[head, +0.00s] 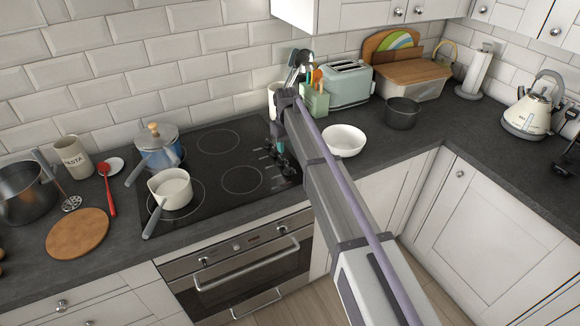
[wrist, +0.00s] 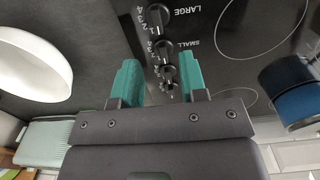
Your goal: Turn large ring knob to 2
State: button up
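The hob's black control knobs run in a row up the wrist view. The top one, the large ring knob (wrist: 160,20), is level with the printed word LARGE, with numbers 1 to 4 beside it. I cannot tell its pointer setting clearly. The knob below (wrist: 165,49) is level with the word SMALL. Smaller-looking knobs lie beyond, seen between my fingers. My gripper (wrist: 160,68) is open and empty, teal fingers spread apart, with the large ring knob ahead of the fingertips in the picture. In the head view my arm partly hides the knobs and the gripper (head: 279,150).
The black hob (head: 215,165) holds a blue pot (head: 160,158) and a white saucepan (head: 171,190). A white bowl (head: 343,142) stands right of my arm; it also shows in the wrist view (wrist: 30,65). A green utensil holder (head: 315,100) and toaster (head: 347,86) stand behind.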

aim_at(288, 167)
jog(key=f+b, duration=0.4)
jog(key=f, duration=0.1)
jog(key=f+b, duration=0.5)
jog(key=shift+w+d+f, duration=0.1)
jog(key=shift+d, duration=0.1)
jog(key=shift+r, duration=0.2)
grip_shut()
